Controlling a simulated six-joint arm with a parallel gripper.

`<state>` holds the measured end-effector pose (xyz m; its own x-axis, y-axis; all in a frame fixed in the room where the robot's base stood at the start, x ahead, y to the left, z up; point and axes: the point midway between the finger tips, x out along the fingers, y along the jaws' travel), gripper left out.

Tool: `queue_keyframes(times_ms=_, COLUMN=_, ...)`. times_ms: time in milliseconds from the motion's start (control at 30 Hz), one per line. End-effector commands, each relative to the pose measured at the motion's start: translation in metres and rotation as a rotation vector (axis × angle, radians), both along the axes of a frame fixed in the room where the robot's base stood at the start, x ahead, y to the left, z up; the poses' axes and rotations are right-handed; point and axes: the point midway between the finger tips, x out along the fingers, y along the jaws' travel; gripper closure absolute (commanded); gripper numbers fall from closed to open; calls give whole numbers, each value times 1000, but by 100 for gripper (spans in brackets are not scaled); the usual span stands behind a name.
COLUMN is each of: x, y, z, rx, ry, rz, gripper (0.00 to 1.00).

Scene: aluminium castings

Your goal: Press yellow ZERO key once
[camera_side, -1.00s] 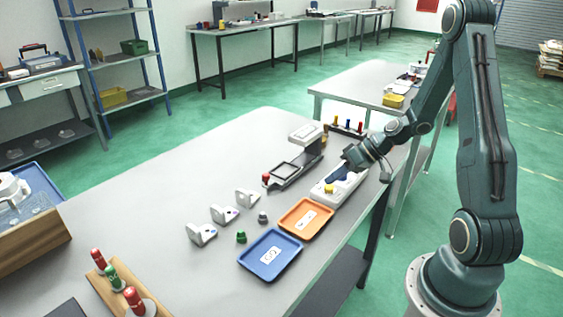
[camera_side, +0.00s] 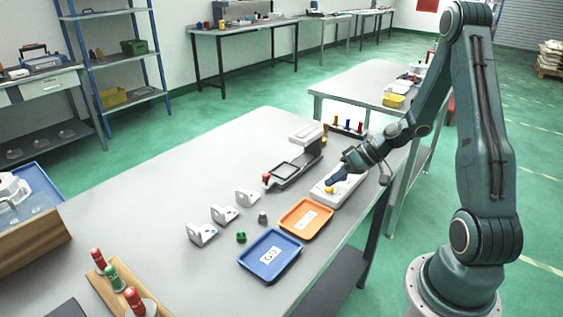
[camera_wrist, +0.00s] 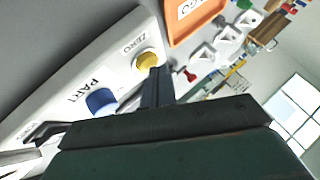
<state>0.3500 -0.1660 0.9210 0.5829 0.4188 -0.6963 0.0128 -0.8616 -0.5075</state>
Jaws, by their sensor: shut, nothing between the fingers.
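The yellow ZERO key (camera_wrist: 147,61) sits at the end of a white panel (camera_wrist: 112,56), beside the printed word ZERO. A blue key (camera_wrist: 101,100) marked PART is further along the same panel. In the side view the yellow key (camera_side: 329,190) shows at the near end of the white device (camera_side: 345,193). My gripper (camera_side: 342,177) is shut and empty over the device. In the wrist view its fingertips (camera_wrist: 157,72) appear close beside the yellow key. I cannot tell whether they touch it. My gripper hides part of the device in the side view.
An orange tray (camera_side: 318,230) lies close to the device, with a blue tray (camera_side: 258,270) nearer. White castings (camera_side: 222,215) stand in a row to the left. A grey fixture with a red knob (camera_side: 266,177) stands behind the device. The table's left middle is clear.

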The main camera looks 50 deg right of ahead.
Motion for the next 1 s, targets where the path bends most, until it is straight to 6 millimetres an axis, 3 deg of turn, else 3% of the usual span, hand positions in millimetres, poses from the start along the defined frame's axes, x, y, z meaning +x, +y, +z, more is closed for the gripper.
queue_keyframes(times_ms=467, x=0, y=0, z=0, rx=-1, ry=1, rz=0, gripper=100)
queue_keyframes(times_ms=1000, x=0, y=0, z=17, rx=-1, ry=0, rz=0, gripper=100)
